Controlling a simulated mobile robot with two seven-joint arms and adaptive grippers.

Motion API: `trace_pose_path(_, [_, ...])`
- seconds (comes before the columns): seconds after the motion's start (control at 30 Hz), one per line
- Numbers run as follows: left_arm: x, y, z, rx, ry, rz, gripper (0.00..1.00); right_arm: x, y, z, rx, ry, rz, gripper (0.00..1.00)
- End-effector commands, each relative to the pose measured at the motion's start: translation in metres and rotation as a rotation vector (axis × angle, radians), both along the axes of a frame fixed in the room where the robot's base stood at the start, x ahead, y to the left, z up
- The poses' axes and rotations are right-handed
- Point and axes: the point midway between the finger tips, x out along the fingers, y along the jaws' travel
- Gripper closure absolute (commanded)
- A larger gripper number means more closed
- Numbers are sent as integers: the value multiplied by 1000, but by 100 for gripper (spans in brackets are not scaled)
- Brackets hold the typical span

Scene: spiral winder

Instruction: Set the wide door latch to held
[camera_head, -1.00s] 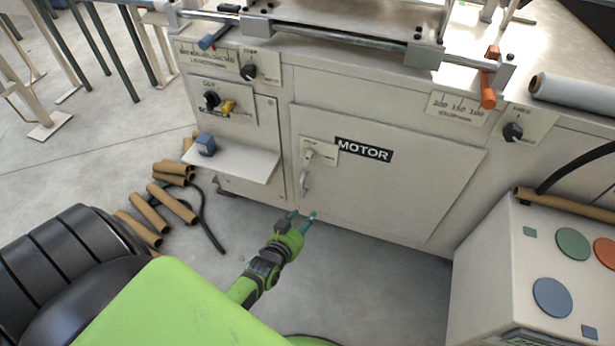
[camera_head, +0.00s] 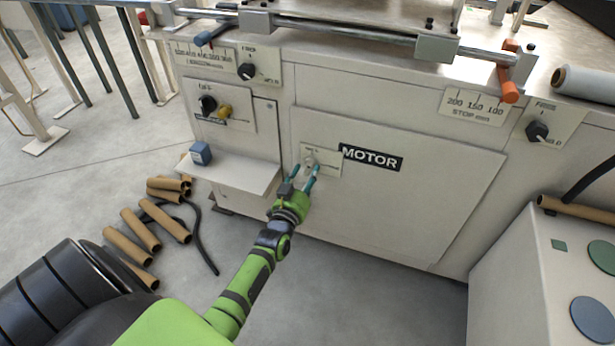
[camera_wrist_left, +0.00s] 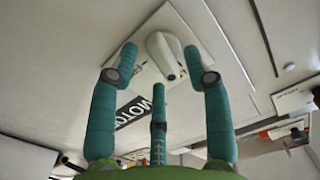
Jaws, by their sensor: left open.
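The wide door (camera_head: 400,200) with the black MOTOR label (camera_head: 371,158) is closed flush in the machine's front. Its latch, a pale knob (camera_head: 309,160) on a small light plate (camera_head: 329,163), sits at the door's upper left. In the left wrist view the latch knob (camera_wrist_left: 165,55) lies between and just beyond my fingertips, on its plate (camera_wrist_left: 150,85). My left gripper (camera_head: 304,172) is open and empty, right in front of the latch, with teal fingers; it also shows in the left wrist view (camera_wrist_left: 160,65). The latch's printed markings are unreadable. My right gripper is not in view.
Cardboard tubes (camera_head: 140,230) and a black cable lie on the floor at left. A control box (camera_head: 520,260) stands at right. Floor before the door is clear.

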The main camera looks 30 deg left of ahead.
Motion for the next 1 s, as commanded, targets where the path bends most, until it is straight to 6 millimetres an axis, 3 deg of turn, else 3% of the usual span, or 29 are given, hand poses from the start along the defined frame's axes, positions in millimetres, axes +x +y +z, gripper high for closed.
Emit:
trace_pose_path(0.2, [9, 2, 0, 0, 0, -1, 51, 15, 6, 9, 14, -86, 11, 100])
trace_pose_path(0.47, [9, 2, 0, 0, 0, -1, 51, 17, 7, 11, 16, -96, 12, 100])
trace_pose_path(0.5, [9, 2, 0, 0, 0, -1, 55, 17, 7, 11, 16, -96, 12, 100])
trace_pose_path(0.6, [9, 2, 0, 0, 0, -1, 95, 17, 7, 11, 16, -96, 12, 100])
trace_pose_path(0.63, [9, 2, 0, 0, 0, -1, 100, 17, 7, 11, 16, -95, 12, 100])
trace_pose_path(0.87, [9, 2, 1, -13, -3, -1, 100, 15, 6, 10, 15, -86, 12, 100])
trace_pose_path(1.0, [9, 2, 3, -91, -22, -1, 100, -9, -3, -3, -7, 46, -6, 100])
